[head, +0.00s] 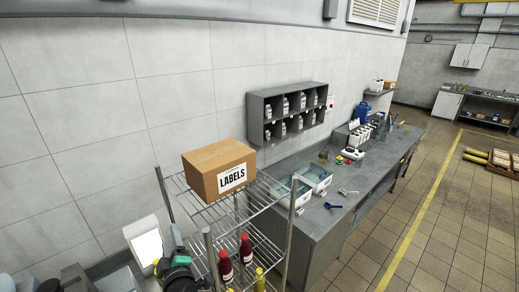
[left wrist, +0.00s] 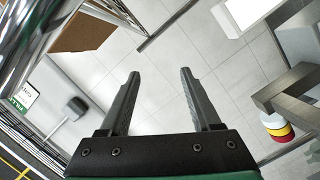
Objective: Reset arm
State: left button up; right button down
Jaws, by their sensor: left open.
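My left gripper (head: 179,258) is at the bottom left of the head view, beside the wire shelf rack, and only partly shows there. In the left wrist view its two dark fingers (left wrist: 158,75) stand apart with nothing between them, so it is open and empty. Behind the fingers is pale tiled surface. My right gripper is not in view.
The wire rack (head: 287,235) carries a cardboard LABELS box (head: 205,165) on top and red bottles (head: 246,250) below. A white panel (head: 147,246) is left of my gripper. A grey workbench (head: 325,217) extends right; floor beyond is open.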

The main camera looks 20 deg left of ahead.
pick_arm(q)
jog(key=d+r+m+t+h, duration=0.2)
jog(key=d+r+t, duration=0.25)
jog(key=r, duration=0.85)
jog(key=d+r+m+t+h, duration=0.1)
jog(key=d+r+t, duration=0.35)
jog(key=r, duration=0.85)
jog(key=s+d+r+m+t+h, duration=0.3)
jog(key=s+d+r+m+h, duration=0.3)
jog(key=r+m, duration=0.3)
jog(key=s+d+r+m+t+h, duration=0.4)
jog(key=s+d+r+m+h, duration=0.1)
jog(key=s+r+m, duration=0.3)
jog(key=shift+s+d+r+m+t+h, duration=0.2)
jog(key=shift+d+r+m+t+h, duration=0.15)
jog(key=shift+d+r+m, duration=0.35)
jog(key=shift+f, duration=0.15)
